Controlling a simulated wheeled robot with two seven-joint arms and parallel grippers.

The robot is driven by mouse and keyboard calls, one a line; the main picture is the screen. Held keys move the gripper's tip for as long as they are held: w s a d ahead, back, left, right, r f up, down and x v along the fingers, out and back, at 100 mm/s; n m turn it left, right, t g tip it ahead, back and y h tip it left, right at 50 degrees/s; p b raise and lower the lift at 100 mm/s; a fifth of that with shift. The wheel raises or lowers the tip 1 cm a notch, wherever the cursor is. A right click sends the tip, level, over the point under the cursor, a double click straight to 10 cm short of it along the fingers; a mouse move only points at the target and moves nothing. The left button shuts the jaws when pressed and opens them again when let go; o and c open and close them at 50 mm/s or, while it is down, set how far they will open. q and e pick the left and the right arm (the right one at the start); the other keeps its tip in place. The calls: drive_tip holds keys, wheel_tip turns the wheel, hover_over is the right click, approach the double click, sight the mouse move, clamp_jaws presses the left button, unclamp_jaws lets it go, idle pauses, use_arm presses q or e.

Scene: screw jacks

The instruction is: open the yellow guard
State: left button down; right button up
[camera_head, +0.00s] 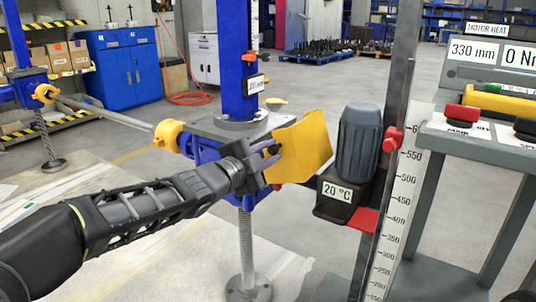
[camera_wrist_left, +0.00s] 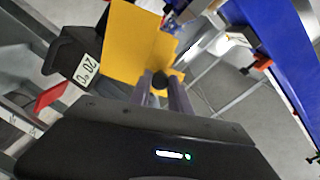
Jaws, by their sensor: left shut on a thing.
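The yellow guard (camera_head: 303,148) is a bent plate on the right side of the blue screw jack housing (camera_head: 208,150), between it and the grey motor (camera_head: 358,140). It stands out at an angle from the housing. My left gripper (camera_head: 272,161) is at the guard's left edge. In the left wrist view the guard (camera_wrist_left: 134,45) rises beyond the fingers, and the left gripper (camera_wrist_left: 160,82) is shut on a small dark knob (camera_wrist_left: 160,80) at its lower edge. The coupling behind the guard is hidden. My right gripper is not in view.
A dark post with a red clamp (camera_head: 392,139) and a white ruler (camera_head: 396,215) stand right of the motor. A grey console with a red button (camera_head: 463,113) is at the right. A shaft (camera_head: 105,112) runs left to another jack.

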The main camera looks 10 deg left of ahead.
use_arm(q)
drive_tip(key=shift+d+r, duration=0.1)
drive_tip(key=shift+r, duration=0.05)
drive_tip(key=c, duration=1.2)
unclamp_jaws()
drive_tip(key=p+v, duration=0.2)
drive_tip(key=v, duration=0.6)
drive_tip(key=shift+w, duration=0.1)
